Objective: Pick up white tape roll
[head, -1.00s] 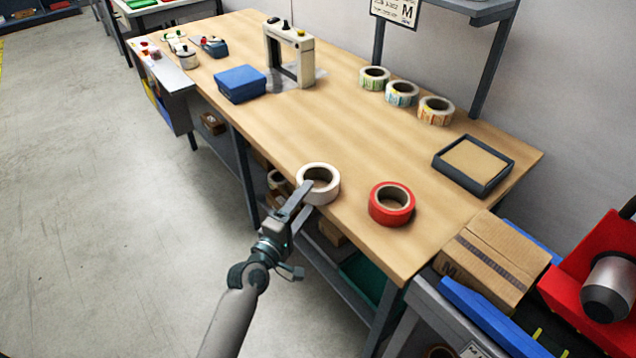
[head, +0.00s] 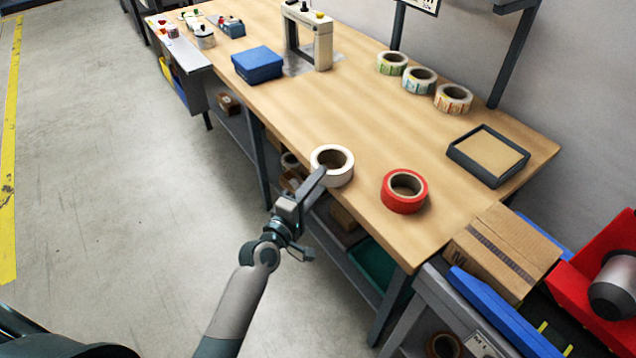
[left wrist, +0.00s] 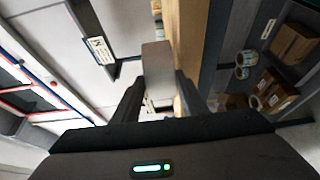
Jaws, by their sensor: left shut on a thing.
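The white tape roll (head: 345,178) is at the front edge of the wooden table, its flat side up, in the head view. My left gripper (head: 318,180) reaches it from the front left, with its fingers at the roll's near wall. In the left wrist view the roll (left wrist: 157,62) shows as a pale block between the two fingers (left wrist: 156,95), and the gripper is shut on it. I cannot tell whether the roll still touches the tabletop. The inner finger is partly hidden in the head view. My right gripper is not in view.
A red tape roll (head: 404,202) lies just right of the white one. A dark tray (head: 462,160), several label rolls (head: 420,80), a blue box (head: 258,66) and a beige frame device (head: 322,50) stand farther back. The table's middle is clear.

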